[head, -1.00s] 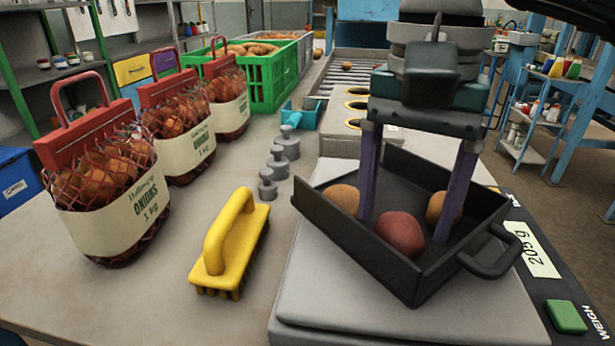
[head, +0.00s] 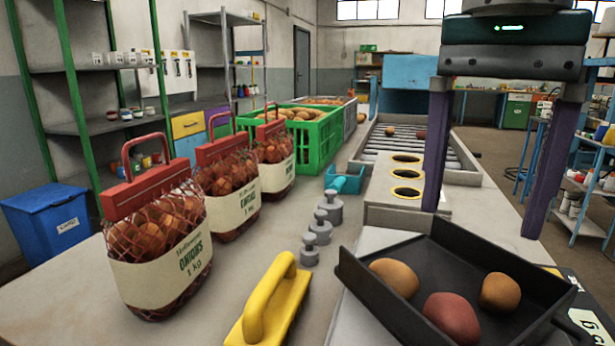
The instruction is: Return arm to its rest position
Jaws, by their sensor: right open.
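My right gripper (head: 489,216) hangs at the upper right of the head view, its two purple fingers spread wide apart with nothing between them. It is open and sits above and behind the black weighing pan (head: 383,290). Two orange-brown onions or potatoes (head: 394,277) (head: 500,291) and a reddish one (head: 452,318) lie in the pan, clear of the fingers. My left gripper is not in view.
Filled onion sacks (head: 160,250) stand in a row on the table at left. A yellow brush (head: 268,305), several grey weights (head: 321,227) and a teal scoop (head: 345,179) lie between them and the pan. A green crate (head: 306,140) and a roller conveyor (head: 395,133) are behind.

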